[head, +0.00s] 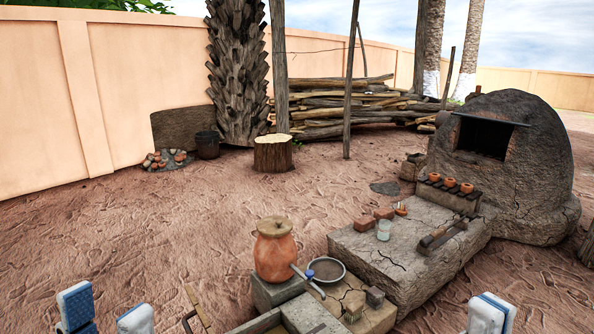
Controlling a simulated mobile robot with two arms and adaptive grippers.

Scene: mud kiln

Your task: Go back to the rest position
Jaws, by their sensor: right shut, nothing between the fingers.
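My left gripper (106,314) is at the bottom left edge, over bare ground. Its two blue and white fingers stand well apart with nothing between them. My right gripper (490,314) is at the bottom right edge, right of the low mud platform (375,262). Its white fingers are together and hold nothing. Both grippers are cut off by the lower frame edge, and the arms behind them are out of view.
Open ground (130,230) lies at the left.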

